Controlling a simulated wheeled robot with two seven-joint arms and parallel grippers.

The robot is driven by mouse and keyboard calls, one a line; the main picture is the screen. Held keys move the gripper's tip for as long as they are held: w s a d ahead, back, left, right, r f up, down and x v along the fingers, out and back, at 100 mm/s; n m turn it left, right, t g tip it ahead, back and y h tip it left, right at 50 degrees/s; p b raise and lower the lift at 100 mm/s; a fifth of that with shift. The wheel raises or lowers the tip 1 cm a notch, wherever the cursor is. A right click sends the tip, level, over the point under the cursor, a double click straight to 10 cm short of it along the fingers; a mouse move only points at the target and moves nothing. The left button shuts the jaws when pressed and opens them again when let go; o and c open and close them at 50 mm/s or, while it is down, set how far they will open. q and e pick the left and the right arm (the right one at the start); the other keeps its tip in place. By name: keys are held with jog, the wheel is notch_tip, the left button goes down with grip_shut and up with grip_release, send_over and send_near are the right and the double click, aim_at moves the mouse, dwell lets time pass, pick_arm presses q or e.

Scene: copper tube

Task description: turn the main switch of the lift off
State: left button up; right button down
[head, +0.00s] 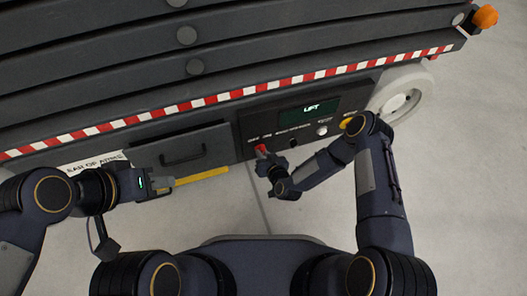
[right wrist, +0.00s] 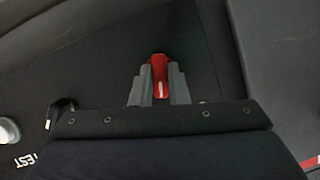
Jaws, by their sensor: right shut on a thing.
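The lift's control panel (head: 305,118) is dark, with a green "LIFT" screen (head: 312,108). The red main switch (head: 261,148) sits at the panel's lower left. My right gripper (head: 266,158) is at the switch. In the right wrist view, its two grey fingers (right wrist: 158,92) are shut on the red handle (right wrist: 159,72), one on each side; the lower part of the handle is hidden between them. My left gripper (head: 160,184) is left of the panel, beside a yellow bar (head: 202,176). I cannot tell whether its fingers are open or shut.
A drawer-like cover with a handle (head: 183,157) is left of the panel. A red-and-white striped edge (head: 240,93) runs above. Bare floor lies in front.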

jog(key=shift+n+h+p, duration=0.45)
jog(key=shift+n+h, duration=0.15)
jog(key=shift+n, duration=0.3)
jog(key=c, duration=1.4)
grip_release()
jog(key=p+v, duration=0.3)
jog(key=v, duration=0.4)
jog(key=shift+s, duration=0.5)
